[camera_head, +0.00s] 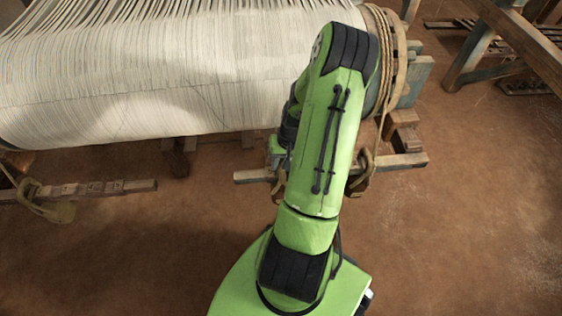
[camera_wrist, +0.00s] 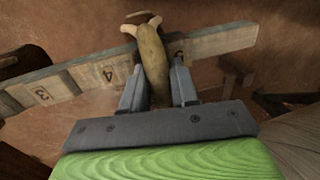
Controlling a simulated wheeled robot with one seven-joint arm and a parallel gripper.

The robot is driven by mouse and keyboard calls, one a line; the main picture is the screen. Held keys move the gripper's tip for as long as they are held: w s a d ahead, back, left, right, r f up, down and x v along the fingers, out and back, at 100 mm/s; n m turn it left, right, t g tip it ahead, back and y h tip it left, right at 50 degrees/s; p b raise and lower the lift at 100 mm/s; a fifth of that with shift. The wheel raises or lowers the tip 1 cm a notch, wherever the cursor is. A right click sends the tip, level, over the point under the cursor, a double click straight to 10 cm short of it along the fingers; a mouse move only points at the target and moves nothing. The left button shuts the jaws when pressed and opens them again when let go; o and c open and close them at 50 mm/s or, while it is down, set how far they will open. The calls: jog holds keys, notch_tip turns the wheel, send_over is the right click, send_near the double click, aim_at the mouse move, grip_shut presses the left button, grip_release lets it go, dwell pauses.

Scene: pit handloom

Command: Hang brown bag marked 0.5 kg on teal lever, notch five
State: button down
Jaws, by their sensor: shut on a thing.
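My gripper (camera_wrist: 158,85) is shut on a brown bag (camera_wrist: 152,55) in the wrist view, one finger on each side of it. The bag's horned top reaches past the far edge of a grey wooden lever (camera_wrist: 215,42) with numbered marks. The bag covers the lever just beyond the 4; a partly hidden mark shows beside the right finger. I cannot tell whether the bag hangs on the lever or is only held over it. No weight marking is readable. In the head view this lever (camera_head: 405,161) lies partly behind my arm.
Another notched lever (camera_head: 110,187) lies at the left, with an olive bag (camera_head: 52,210) at it. The loom's warp beam (camera_head: 150,80) with white threads spans the back. The brown floor at right is open.

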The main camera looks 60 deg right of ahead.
jog(key=shift+f, duration=0.2)
jog(key=c, duration=0.8)
grip_release()
jog(key=r+p, duration=0.1)
jog(key=r, duration=0.4)
jog(key=s+d+r+p, duration=0.1)
jog(key=r+p, duration=0.1)
jog(key=r, duration=0.3)
jog(key=s+d+r+p, duration=0.1)
jog(key=r+p, duration=0.1)
jog(key=r, duration=0.3)
jog(key=shift+s+r, duration=0.15)
jog(key=shift+r, duration=0.05)
jog(key=shift+p, duration=0.3)
